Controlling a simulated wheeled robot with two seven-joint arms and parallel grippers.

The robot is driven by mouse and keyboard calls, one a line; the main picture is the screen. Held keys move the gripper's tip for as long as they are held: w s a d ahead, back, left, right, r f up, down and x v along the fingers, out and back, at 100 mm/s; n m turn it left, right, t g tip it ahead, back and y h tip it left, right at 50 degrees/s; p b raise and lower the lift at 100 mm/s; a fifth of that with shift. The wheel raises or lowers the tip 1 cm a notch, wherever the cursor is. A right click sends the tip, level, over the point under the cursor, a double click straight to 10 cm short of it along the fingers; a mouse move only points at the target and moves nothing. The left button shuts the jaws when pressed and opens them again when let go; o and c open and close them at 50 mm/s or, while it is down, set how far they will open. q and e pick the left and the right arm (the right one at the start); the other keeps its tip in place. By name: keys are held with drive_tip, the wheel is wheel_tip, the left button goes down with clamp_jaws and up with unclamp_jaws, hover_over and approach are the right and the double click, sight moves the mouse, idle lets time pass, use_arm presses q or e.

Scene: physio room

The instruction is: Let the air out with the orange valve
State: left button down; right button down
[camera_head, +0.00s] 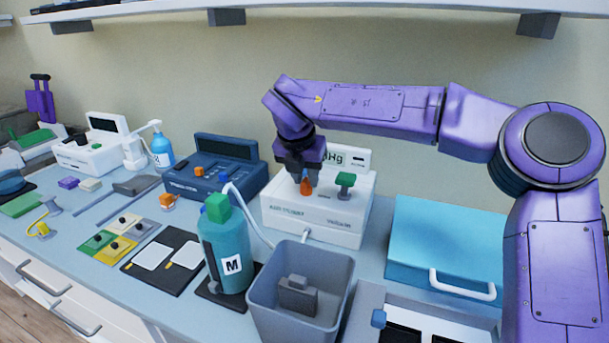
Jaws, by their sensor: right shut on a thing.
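The orange valve (306,187) stands on top of a white pressure device (315,219) at the middle of the counter. My right gripper (305,176) points down from above and is shut on the orange valve, whose lower part shows below the fingers. A green knob (345,181) stands on the same device, just right of the gripper. The device's display (351,158) behind shows "Hg", partly hidden by my gripper and arm. My left gripper is not in view.
A teal bottle marked M (228,255) and a grey bin (270,315) stand in front of the device. A cyan case (445,245) is at right. A dark blue device (215,172) is at left. A shelf (330,8) runs above.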

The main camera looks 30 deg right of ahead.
drive_tip(key=c, duration=1.2)
unclamp_jaws()
drive_tip(key=v, duration=1)
drive_tip(key=shift+r, duration=0.25)
drive_tip(key=shift+s+a, duration=0.1)
